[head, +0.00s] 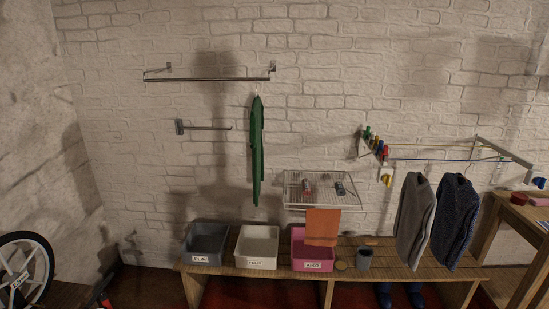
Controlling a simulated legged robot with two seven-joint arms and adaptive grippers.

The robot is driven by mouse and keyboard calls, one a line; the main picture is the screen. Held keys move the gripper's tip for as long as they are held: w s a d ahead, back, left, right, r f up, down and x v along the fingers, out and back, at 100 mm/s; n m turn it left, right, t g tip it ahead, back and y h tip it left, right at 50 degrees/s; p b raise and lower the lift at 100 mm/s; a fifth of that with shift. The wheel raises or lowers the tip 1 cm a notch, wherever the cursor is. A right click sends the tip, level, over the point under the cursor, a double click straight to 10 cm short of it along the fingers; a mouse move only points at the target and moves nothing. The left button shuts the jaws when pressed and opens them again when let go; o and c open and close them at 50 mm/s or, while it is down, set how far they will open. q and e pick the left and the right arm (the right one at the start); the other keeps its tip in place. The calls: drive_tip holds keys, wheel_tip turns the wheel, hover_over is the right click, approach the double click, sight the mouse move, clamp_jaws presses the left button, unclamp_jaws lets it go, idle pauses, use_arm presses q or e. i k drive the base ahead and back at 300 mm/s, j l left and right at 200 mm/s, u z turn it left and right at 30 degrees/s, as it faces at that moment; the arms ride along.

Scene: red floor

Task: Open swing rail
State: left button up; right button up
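A short metal rail (207,128) sticks out sideways from a dark wall mount (180,127) on the white brick wall, left of centre; it looks like the swing rail. It lies roughly level and close along the wall, with its free end to the right, and nothing hangs on it. Above it is a longer fixed rail (205,80) on two wall brackets. A green garment (257,150) hangs below the right end of that longer rail. Neither of my grippers is in view.
A wooden bench (340,271) along the wall carries a grey bin (207,244), a white bin (257,247) and a pink bin (312,250). A wire shelf (318,203) is above. A wheel (24,272) stands at lower left.

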sight(177, 126)
drive_tip(key=i+l, duration=0.1)
drive_tip(key=i, duration=2.05)
drive_tip(key=j+u, duration=0.05)
drive_tip(key=j, duration=0.05)
